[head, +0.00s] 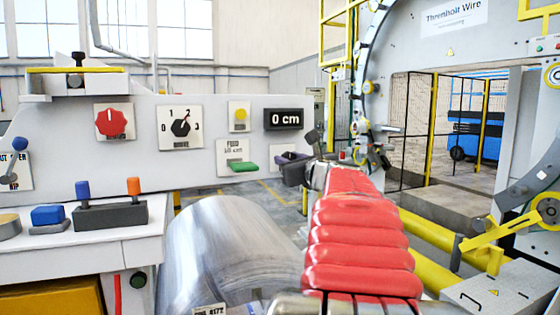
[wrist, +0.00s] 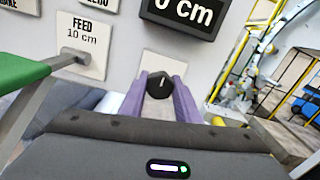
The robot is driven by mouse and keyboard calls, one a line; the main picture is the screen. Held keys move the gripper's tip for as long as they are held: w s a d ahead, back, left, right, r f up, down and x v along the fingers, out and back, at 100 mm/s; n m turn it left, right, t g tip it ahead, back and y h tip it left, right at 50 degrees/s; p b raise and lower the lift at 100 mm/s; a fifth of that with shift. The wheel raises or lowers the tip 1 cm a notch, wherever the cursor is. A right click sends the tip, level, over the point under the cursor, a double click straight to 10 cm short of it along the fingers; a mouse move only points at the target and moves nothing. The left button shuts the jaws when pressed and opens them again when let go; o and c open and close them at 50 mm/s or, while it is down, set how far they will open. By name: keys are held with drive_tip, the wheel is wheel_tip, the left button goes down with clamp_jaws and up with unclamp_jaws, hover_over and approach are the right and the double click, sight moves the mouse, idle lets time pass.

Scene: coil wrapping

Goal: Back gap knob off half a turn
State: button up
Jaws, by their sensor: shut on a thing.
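A round black knob (wrist: 159,84) with a short white line on its face sits on a pale plate below the cm display. I take it as the gap knob; no label on its plate is readable. In the wrist view its white line points nearly straight up, leaning slightly right. My gripper (wrist: 160,96) has its two purple fingers on either side of the knob and is shut on it. In the head view my gripper (head: 290,157) is at the panel below the display, and the knob is hidden there.
The display (head: 284,119) reads 0 cm. A green feed lever (head: 243,167) sticks out just left of my gripper. A dial knob (head: 180,127), red knob (head: 111,122) and yellow button (head: 240,114) are further left. A large metal coil (head: 225,250) lies below.

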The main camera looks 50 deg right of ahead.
drive_tip(key=shift+c, duration=1.4)
